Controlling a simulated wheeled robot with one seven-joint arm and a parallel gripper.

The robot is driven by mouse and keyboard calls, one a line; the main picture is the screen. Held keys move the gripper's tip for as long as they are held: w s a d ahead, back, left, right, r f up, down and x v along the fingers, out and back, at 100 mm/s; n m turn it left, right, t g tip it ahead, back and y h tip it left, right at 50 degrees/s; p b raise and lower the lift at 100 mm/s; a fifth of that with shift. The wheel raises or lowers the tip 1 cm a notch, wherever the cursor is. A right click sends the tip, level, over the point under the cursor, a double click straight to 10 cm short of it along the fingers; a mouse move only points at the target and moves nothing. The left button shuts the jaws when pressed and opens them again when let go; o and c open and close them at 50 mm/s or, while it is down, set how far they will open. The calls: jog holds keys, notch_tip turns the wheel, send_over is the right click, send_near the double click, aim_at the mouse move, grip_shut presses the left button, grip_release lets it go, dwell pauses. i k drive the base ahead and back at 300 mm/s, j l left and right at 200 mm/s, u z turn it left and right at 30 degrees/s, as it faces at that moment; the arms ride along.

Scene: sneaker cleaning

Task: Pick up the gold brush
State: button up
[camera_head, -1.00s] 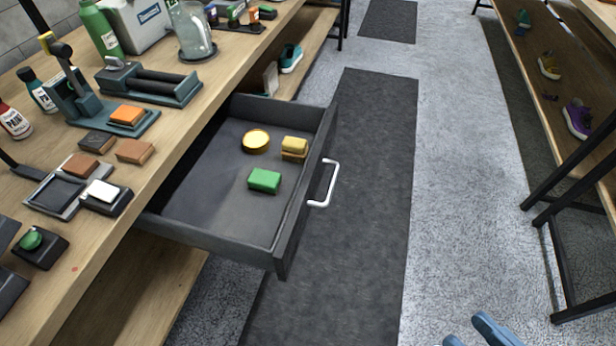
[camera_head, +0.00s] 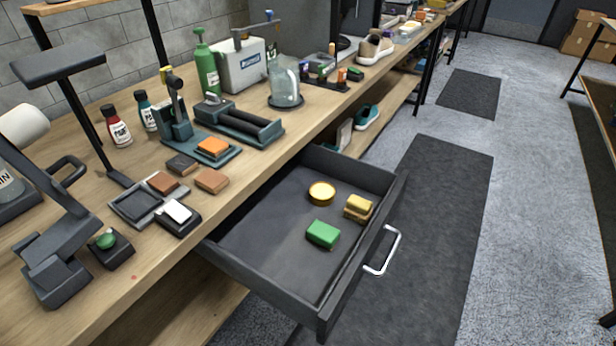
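The gold brush (camera_head: 358,206) appears to be the small yellow-gold block with a tan lower layer. It lies in the open dark drawer (camera_head: 262,275), close to the drawer's front wall. A round gold tin (camera_head: 321,192) lies to its left and a bit farther back. A green block (camera_head: 322,234) lies nearer and to the left of the brush. Nothing covers the brush. My gripper is not in view.
The drawer has a silver handle (camera_head: 383,252) and sticks out from under the wooden workbench (camera_head: 120,285). The bench top holds bottles, tools and several small blocks. A dark floor mat (camera_head: 440,210) and grey floor to the right are clear.

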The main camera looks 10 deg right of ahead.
aim_at(359, 210)
jog(key=i+l+u, duration=0.9)
jog(key=l, duration=0.15)
jog(key=k+j, duration=0.15)
jog(key=z, duration=0.05)
